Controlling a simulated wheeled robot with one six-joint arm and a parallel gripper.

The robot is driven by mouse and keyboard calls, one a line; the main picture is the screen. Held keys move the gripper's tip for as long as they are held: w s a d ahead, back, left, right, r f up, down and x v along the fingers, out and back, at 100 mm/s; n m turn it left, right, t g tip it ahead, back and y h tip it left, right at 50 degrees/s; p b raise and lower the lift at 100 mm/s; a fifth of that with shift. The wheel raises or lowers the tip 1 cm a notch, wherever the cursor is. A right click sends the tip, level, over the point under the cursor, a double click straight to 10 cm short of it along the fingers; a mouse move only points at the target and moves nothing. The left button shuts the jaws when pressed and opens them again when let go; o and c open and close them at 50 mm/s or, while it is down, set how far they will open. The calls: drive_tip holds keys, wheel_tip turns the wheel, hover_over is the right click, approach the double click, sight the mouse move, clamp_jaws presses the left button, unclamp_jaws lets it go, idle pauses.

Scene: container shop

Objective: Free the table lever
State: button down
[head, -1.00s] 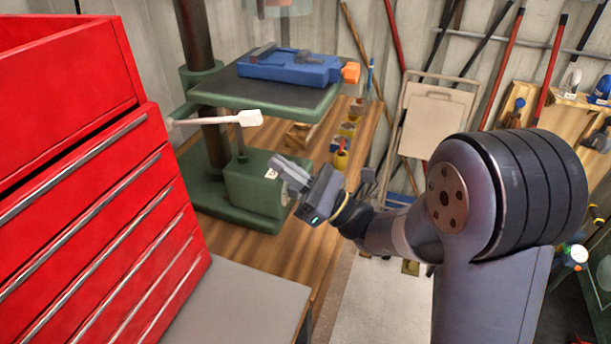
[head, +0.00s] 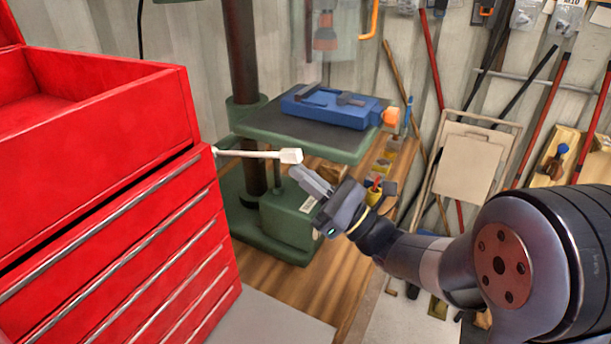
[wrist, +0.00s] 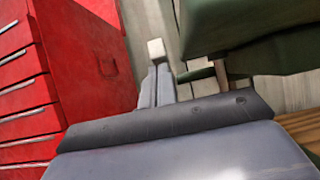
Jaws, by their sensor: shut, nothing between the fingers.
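The table lever (head: 250,154) is a pale bar with a white block at its end, sticking out level from beside the red cabinet toward the drill press. Its left end meets the cabinet's edge in the picture; I cannot tell whether they touch. My gripper (head: 298,174) is shut and empty, its fingertips just below and right of the white block. In the wrist view the white block (wrist: 156,49) shows just beyond the closed fingers (wrist: 158,85). I cannot tell whether they touch it. The green drill press table (head: 300,134) stands behind, carrying a blue vise (head: 330,107).
The red tool cabinet (head: 120,200) stands close on the left. The green press base (head: 289,223) sits on a wooden bench (head: 330,285) behind and below my gripper. A folded chair (head: 465,160) and long-handled tools lean on the back wall.

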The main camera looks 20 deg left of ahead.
wheel_tip(320, 180, up, 2)
drive_tip(key=shift+r+h+p, duration=0.1)
drive_tip(key=shift+h+p, duration=0.4)
drive_tip(key=shift+p, duration=0.65)
drive_tip(key=shift+f+b, duration=0.4)
drive_tip(key=shift+f, duration=0.1)
drive_tip(key=w+b+v, duration=0.1)
drive_tip(key=b+v, duration=0.2)
drive_tip(key=v, duration=0.9)
drive_tip(key=shift+s+f+b, duration=0.35)
drive_tip(key=shift+s+f, duration=0.15)
drive_tip(key=shift+a, duration=0.1)
